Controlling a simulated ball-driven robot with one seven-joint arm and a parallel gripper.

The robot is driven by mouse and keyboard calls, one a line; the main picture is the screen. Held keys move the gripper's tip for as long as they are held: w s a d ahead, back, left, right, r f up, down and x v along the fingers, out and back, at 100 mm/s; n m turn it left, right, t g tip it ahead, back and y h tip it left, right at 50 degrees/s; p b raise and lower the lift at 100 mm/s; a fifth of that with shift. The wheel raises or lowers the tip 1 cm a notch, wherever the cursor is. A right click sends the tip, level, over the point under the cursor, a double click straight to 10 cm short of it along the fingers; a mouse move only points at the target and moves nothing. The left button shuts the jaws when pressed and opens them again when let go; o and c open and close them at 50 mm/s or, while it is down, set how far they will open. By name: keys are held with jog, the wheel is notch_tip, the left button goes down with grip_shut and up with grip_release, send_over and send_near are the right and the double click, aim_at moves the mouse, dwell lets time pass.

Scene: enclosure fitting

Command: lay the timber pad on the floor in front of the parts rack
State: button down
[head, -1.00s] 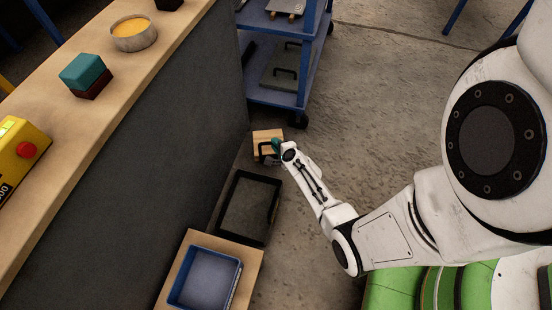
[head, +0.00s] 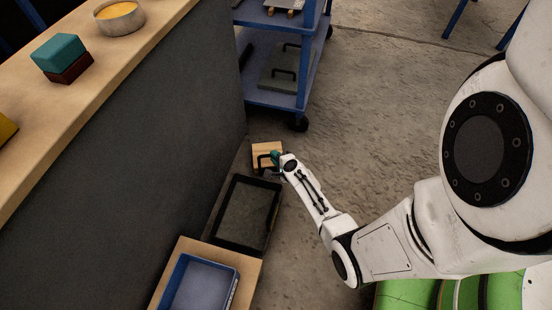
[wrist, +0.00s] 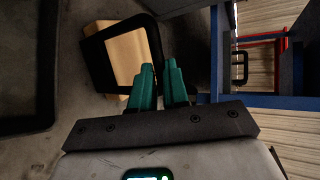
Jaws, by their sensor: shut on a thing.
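The timber pad (head: 266,149) is a light wooden block with a black loop handle. In the head view it is at or just above the floor, between the blue parts rack (head: 275,98) and a black-rimmed tray; I cannot tell whether it touches the floor. My gripper (head: 276,158) is at the pad's right side, shut on its handle. In the wrist view the pad (wrist: 128,58) shows behind the black handle, and my teal fingertips (wrist: 161,72) are close together at the handle's edge. The exact grip is partly hidden.
The black-rimmed tray (head: 219,236) lies just nearer than the pad. A blue bin (head: 232,291) sits on a wooden board (head: 191,243) below it. The workbench's dark side (head: 110,190) bounds the left. The rack's caster (head: 298,124) is close behind. Open floor lies to the right.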

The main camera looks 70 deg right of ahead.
jog(key=c, duration=1.5)
grip_release()
jog(key=shift+c, duration=0.2)
jog(key=o, duration=0.4)
